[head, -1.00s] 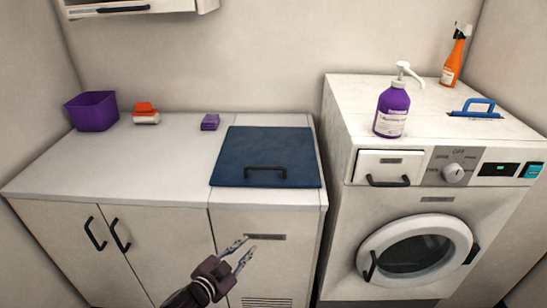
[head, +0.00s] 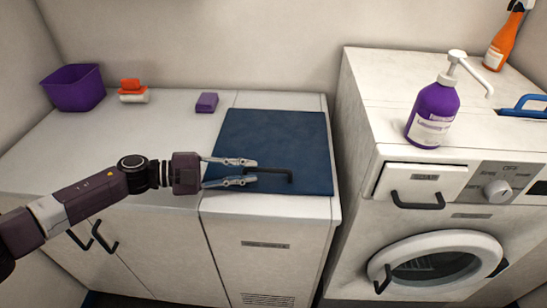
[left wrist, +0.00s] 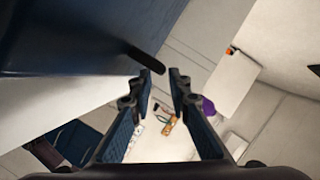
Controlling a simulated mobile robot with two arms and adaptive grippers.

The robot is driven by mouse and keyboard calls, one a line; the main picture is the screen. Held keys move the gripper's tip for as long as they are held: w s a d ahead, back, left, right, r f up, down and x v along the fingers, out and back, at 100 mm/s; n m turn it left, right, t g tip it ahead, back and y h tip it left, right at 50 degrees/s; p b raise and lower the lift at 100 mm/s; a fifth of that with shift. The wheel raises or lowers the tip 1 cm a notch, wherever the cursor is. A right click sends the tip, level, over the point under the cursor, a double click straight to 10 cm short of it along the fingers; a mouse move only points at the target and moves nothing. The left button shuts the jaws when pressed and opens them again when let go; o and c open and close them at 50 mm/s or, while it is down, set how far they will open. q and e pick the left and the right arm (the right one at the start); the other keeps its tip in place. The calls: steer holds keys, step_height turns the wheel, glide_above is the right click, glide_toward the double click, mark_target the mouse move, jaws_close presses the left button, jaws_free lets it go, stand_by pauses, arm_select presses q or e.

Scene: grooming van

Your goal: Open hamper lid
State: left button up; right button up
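The hamper lid (head: 285,140) is a flat dark blue panel, closed, set in the right part of the white counter. Its black bar handle (head: 278,171) is near the front edge. My left gripper (head: 254,171) reaches in from the left over the lid, fingers apart, with the fingertips at the handle's left end. In the left wrist view the open fingers (left wrist: 160,85) are empty, and the dark handle (left wrist: 143,57) shows just ahead of the tips, against the blue lid (left wrist: 60,35). I cannot tell whether they touch. My right gripper is not in view.
On the counter (head: 150,150) are a purple bin (head: 75,88), an orange and white brush (head: 132,90) and a purple block (head: 207,102). A washing machine (head: 370,155) stands to the right, with a purple pump bottle (head: 433,112) and an orange spray bottle (head: 503,42) on top.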

mark_target(264, 171)
arm_select(q)
steer(key=shift+a+r, duration=0.1)
steer(key=shift+a, duration=0.15)
steer(key=shift+s+d+r, duration=0.1)
steer(key=shift+s+d, duration=0.05)
steer(key=shift+d, duration=0.05)
steer(key=p+x, duration=0.1)
steer(key=x, duration=0.3)
steer(key=shift+s, duration=0.2)
steer(key=shift+p+x, duration=0.3)
steer(key=shift+x, duration=0.9)
steer(key=shift+w+d, duration=0.15)
steer(key=shift+d, duration=0.1)
steer(key=shift+w+d, duration=0.1)
steer(key=shift+d, duration=0.05)
jaws_close()
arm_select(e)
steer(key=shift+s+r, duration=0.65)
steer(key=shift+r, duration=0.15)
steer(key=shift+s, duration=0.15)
